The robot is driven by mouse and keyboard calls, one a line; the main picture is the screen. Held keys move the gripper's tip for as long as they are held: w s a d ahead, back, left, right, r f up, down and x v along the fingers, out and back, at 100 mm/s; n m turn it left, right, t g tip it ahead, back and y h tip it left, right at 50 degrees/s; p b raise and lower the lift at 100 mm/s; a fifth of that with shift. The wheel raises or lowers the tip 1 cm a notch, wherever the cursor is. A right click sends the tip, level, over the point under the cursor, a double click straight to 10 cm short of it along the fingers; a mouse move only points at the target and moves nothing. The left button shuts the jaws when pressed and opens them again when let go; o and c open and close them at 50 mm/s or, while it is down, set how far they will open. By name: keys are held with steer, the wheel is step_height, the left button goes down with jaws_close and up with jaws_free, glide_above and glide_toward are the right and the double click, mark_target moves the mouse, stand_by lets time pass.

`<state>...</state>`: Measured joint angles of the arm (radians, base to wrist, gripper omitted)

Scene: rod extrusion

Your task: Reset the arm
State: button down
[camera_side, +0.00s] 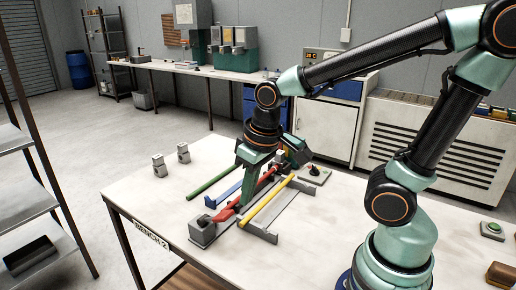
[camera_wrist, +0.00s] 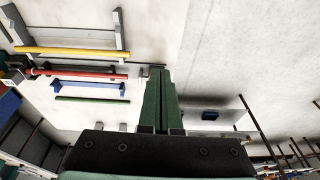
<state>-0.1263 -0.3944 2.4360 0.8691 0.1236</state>
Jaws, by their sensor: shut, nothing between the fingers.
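My gripper (camera_wrist: 157,74) has its two green fingers together with nothing between them in the wrist view. In the side view my gripper reaches down over the bench among the rods. A yellow rod (camera_wrist: 72,51) lies across a grey rack (camera_wrist: 119,30). A red rod (camera_wrist: 85,73) lies beside it. A blue piece (camera_wrist: 90,88) and a green rod (camera_wrist: 92,99) lie beyond the red rod. The yellow rod (camera_side: 267,201), red rod (camera_side: 226,214), blue piece (camera_side: 222,193) and green rod (camera_side: 211,182) also show in the side view. The fingers partly hide the middle of this group.
A grey block (camera_side: 202,231) stands at the near end of the red rod. Two small grey blocks (camera_side: 159,166) stand at the back left of the bench (camera_side: 130,195). The bench's left side is mostly clear.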

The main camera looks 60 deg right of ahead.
steer(key=d+r+t, duration=0.2)
steer(key=d+r, duration=0.1)
steer(key=r, duration=0.2)
steer(key=shift+s+d+r+t, duration=0.15)
steer(key=shift+r+t, duration=0.15)
steer(key=shift+t, duration=0.1)
steer(key=c, duration=1.1)
jaws_free()
steer(key=shift+d+r, duration=0.2)
steer(key=shift+r, duration=0.1)
steer(key=o, duration=0.5)
steer(key=shift+d+r, duration=0.15)
steer(key=shift+r, duration=0.05)
steer(key=o, duration=0.6)
steer(key=w+m, duration=0.1)
steer(key=w+d+r+m, duration=0.1)
steer(key=shift+w+d+m+g+h, duration=0.2)
steer(key=shift+d+m+g+h, duration=0.1)
steer(key=shift+h, duration=0.1)
steer(key=w+d+f+m+g, duration=0.2)
steer(key=w+d+f+m, duration=0.1)
steer(key=w+d+m, duration=0.45)
steer(key=w+d+f+m+g, duration=0.3)
steer(key=w+d+m, duration=0.3)
steer(key=d+m, duration=0.2)
steer(key=f, duration=1)
steer(key=shift+s+d, duration=0.1)
steer(key=shift+s, duration=0.15)
